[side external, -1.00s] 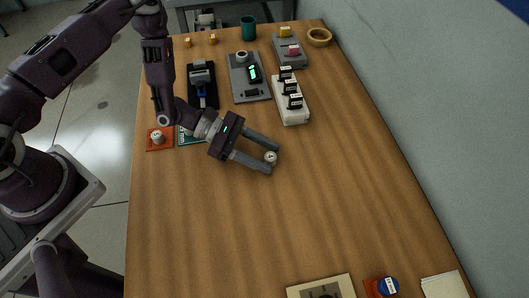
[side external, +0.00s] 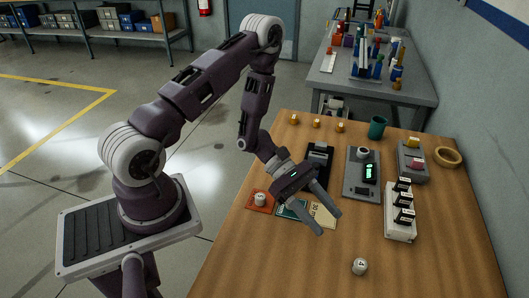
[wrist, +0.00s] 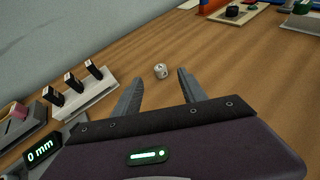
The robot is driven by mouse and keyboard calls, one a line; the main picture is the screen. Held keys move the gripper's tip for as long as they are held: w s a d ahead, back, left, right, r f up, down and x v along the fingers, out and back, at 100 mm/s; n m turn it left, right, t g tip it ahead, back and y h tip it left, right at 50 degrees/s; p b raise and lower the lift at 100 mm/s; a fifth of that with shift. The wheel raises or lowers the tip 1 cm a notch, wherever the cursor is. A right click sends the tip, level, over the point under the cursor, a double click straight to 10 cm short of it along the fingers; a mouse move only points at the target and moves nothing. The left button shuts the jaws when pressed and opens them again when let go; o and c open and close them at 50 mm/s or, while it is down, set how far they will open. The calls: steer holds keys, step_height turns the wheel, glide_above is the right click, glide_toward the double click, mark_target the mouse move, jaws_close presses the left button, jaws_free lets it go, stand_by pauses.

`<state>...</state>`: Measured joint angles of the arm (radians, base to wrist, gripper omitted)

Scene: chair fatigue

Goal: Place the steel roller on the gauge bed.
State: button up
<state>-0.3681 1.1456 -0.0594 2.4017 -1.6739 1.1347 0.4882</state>
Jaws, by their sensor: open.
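A small pale grey roller (side external: 360,266) with a dark mark on top stands upright on the open wood table. It also shows in the wrist view (wrist: 161,71), beyond and between the fingertips. A similar roller (side external: 259,199) stands on an orange mat. I cannot tell from the marks which is steel. The gauge is a grey plate (side external: 354,189) with a pale round piece at its back and a green-lit display (side external: 370,172), reading 0 mm in the wrist view (wrist: 40,149). My gripper (side external: 330,222) is open and empty, apart from the near roller and left of the gauge.
A white block (side external: 400,229) with several black-topped pieces stands right of the gauge. Teal (side external: 290,209) and cream (side external: 322,214) cards lie near my gripper.

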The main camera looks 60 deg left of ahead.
steer(key=s+d+r+m+g+y, duration=0.2)
steer(key=s+r+m+g, duration=0.15)
steer(key=r+m, duration=0.45)
steer(key=s+d+r+m+g+y, duration=0.2)
steer(key=s+r+m, duration=0.3)
steer(key=r, duration=0.6)
steer(key=s+a+r+m+t+y, duration=0.7)
steer(key=s+a+y, duration=0.1)
steer(key=s+a, duration=0.1)
steer(key=shift+s+a+y, duration=0.25)
steer(key=shift+a+y, duration=0.15)
steer(key=shift+a, duration=0.3)
steer(key=shift+o, duration=0.5)
steer(key=shift+a+r+t, duration=0.25)
steer(key=shift+a+r, duration=0.05)
steer(key=shift+a, duration=0.1)
